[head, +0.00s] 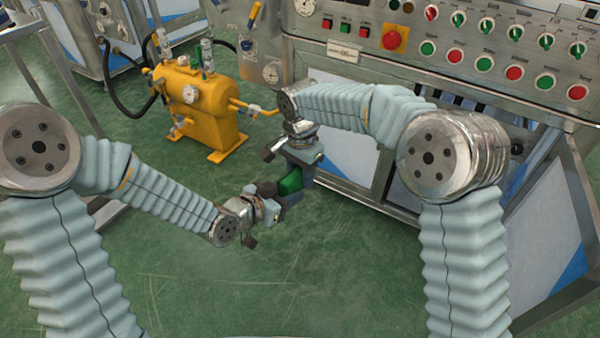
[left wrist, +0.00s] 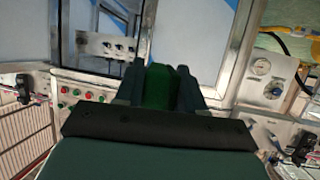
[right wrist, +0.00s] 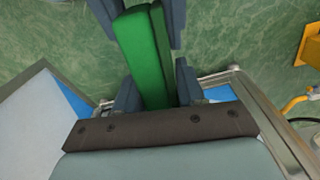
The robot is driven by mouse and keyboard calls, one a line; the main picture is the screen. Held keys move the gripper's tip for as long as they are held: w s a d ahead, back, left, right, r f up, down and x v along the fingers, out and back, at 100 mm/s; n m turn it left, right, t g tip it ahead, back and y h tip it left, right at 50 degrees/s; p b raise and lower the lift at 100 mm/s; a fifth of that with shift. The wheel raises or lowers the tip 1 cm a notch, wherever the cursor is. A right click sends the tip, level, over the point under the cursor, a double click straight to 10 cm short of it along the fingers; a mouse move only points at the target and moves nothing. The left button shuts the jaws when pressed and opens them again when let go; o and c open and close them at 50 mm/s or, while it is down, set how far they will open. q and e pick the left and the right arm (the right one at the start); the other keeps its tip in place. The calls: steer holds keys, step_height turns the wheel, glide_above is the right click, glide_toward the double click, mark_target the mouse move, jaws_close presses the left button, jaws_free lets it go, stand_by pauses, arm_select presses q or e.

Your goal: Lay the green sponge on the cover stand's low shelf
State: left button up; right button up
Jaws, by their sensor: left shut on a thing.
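The green sponge (head: 291,182) is held in the air in the middle of the head view, where the two grippers meet. My left gripper (head: 281,192) is shut on it; its jaws flank the sponge (left wrist: 160,88) in the left wrist view. My right gripper (head: 300,172) is at the sponge's other end. In the right wrist view its fingers (right wrist: 157,92) stand on both sides of the sponge (right wrist: 145,50); whether they press on it is unclear. The left gripper's finger ends also show at the top there. I cannot make out the cover stand or its low shelf.
A yellow tank unit (head: 190,105) stands on the green floor at the back left. A steel machine with a control panel (head: 470,50) and a red emergency button (head: 395,37) fills the back right. The floor (head: 300,275) below the grippers is clear.

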arm_select(q)
steer(key=shift+s+d+h, duration=0.15)
steer(key=shift+d+h, duration=0.15)
steer(key=shift+d, duration=0.05)
arm_select(e)
steer(key=shift+a, duration=0.2)
steer(key=shift+c, duration=0.8)
arm_select(q)
steer(key=o, duration=0.9)
arm_select(e)
steer(key=shift+c, duration=0.4)
arm_select(q)
steer(key=shift+o, duration=1)
steer(key=shift+a, duration=0.1)
